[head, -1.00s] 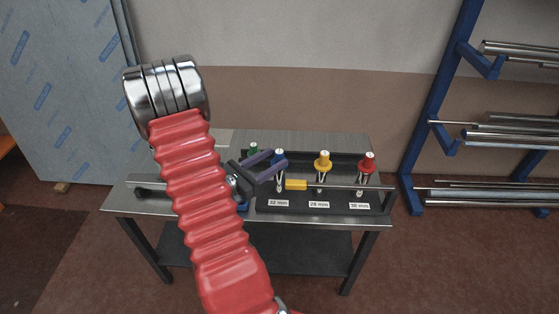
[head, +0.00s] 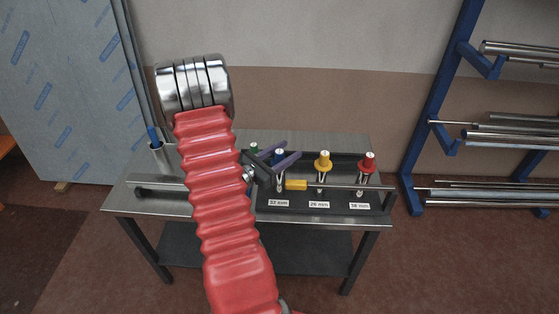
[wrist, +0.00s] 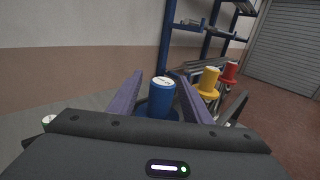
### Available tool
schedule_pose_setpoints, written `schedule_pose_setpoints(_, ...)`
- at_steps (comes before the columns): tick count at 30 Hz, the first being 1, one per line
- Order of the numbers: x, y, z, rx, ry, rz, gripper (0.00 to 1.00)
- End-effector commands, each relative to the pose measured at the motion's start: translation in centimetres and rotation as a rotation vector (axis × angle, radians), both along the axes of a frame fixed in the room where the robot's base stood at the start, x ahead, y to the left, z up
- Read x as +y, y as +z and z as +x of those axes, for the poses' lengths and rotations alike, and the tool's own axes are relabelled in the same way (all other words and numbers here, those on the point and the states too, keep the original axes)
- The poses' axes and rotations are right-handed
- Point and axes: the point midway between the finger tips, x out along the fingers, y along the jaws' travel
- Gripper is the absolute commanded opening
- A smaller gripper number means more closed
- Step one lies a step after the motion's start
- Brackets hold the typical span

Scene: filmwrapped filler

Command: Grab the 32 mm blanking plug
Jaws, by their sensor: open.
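The blue plug (head: 279,155) stands upright on the rack above the label reading 32 mm (head: 278,203). In the wrist view the blue plug (wrist: 161,100) has a pale top and sits between my two purple fingers. My gripper (head: 291,150) is open, with one finger on each side of the plug in the picture; it also shows in the wrist view (wrist: 160,78). Gaps show beside the plug's upper part, and I see no grip on it. Its lower end is hidden behind my gripper body in the wrist view.
A yellow plug (head: 323,160) and a red plug (head: 367,162) stand to the right on the rack. A green plug (head: 254,147) is partly hidden at left. A rail with a yellow block (head: 296,185) runs in front. A blue pipe rack (head: 433,110) stands right of the bench.

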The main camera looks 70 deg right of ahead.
Motion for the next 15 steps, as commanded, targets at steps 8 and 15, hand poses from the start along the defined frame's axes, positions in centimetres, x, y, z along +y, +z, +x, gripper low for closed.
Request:
schedule_pose_setpoints(8, -0.86, -0.01, -0.55, -0.001, 0.001, 0.001, 0.45)
schedule_pose_setpoints(15, -0.84, -0.01, -0.54, 0.000, 0.000, 0.000, 0.45)
